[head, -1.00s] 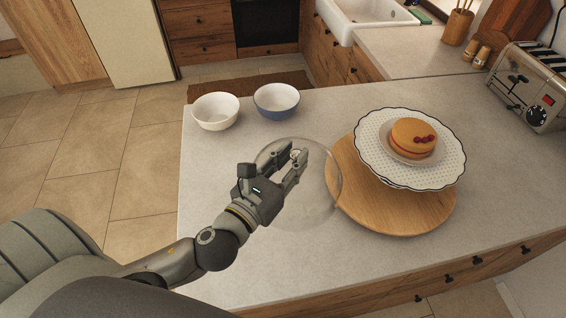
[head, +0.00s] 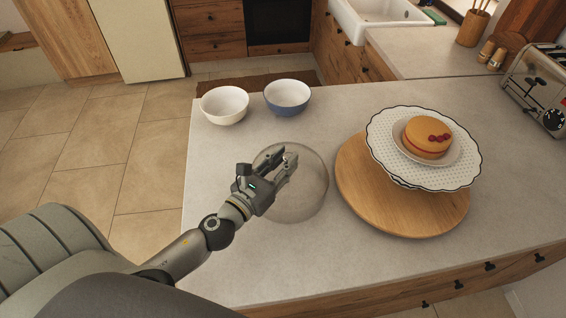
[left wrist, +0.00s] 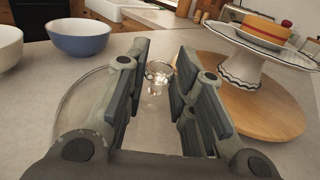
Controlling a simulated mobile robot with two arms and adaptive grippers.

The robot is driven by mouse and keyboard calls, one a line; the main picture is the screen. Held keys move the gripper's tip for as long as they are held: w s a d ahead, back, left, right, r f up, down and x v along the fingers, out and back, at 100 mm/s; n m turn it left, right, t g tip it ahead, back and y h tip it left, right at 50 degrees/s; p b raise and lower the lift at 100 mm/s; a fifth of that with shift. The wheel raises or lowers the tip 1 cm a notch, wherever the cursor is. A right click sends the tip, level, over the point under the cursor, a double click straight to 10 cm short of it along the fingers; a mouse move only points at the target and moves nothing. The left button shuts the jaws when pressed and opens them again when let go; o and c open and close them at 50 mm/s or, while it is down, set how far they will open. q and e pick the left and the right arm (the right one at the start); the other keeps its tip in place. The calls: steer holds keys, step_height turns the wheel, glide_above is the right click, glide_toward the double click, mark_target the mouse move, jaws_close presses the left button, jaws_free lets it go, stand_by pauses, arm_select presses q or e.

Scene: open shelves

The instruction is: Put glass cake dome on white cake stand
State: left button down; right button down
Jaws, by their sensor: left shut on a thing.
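The clear glass cake dome (head: 307,195) is over the pale countertop, left of the round wooden board. My left gripper (head: 287,162) is shut on the dome's small knob (left wrist: 158,75), which shows between the fingers in the left wrist view. Whether the dome's rim touches the counter is hard to tell. The white cake stand (head: 458,175) has a dotted plate with a dark wavy edge and stands on the wooden board (head: 400,215). A layered cake (head: 427,138) with red berries sits on a small plate on the stand. My right gripper is not in view.
A white bowl (head: 224,106) and a blue bowl (head: 287,98) stand behind the dome. A toaster (head: 540,88) is at the far right, near two wooden shakers (head: 490,53). The front left of the counter (head: 225,265) is clear.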

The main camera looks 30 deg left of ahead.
arm_select(q)
steer(key=shift+f, duration=0.1)
steer(key=c, duration=1.2)
jaws_free()
steer(key=shift+c, duration=0.2)
